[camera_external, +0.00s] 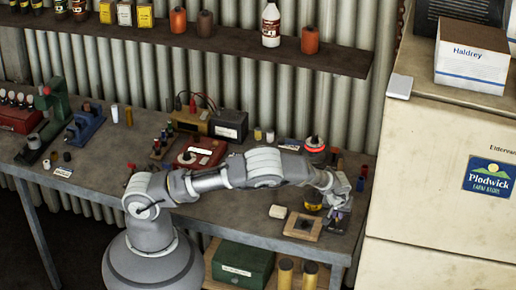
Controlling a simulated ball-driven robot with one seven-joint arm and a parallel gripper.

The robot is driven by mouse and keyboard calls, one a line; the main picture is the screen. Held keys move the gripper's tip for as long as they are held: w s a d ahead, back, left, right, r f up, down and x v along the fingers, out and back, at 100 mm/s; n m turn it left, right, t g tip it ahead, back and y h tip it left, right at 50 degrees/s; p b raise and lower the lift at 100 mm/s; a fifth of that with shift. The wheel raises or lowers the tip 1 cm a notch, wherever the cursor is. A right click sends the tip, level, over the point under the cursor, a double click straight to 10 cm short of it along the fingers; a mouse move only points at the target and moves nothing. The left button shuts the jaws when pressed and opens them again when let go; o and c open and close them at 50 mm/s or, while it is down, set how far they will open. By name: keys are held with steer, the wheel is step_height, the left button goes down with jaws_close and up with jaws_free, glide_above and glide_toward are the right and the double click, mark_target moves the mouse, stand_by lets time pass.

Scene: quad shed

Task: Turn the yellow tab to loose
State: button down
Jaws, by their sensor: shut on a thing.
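My gripper (337,214) is low over the right end of the grey workbench, pointing down. It is shut on a small part there, which I take to be the yellow tab. The tab is too small and too covered by the fingers to make out, and its turn cannot be read. A dark bottle-like thing with a red band (314,147) stands behind my forearm.
A cream cabinet (420,150) rises close on the right. A red device (200,152) and a dark box (229,125) stand further back left.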

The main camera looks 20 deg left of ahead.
steer(key=shift+s+a+f, duration=0.1)
steer(key=shift+f, duration=0.15)
steer(key=c, duration=1.2)
jaws_free()
steer(key=shift+r, duration=0.1)
steer(key=p+v, duration=0.1)
steer(key=v, duration=0.6)
steer(key=shift+s+r, duration=0.1)
steer(key=shift+r, duration=0.3)
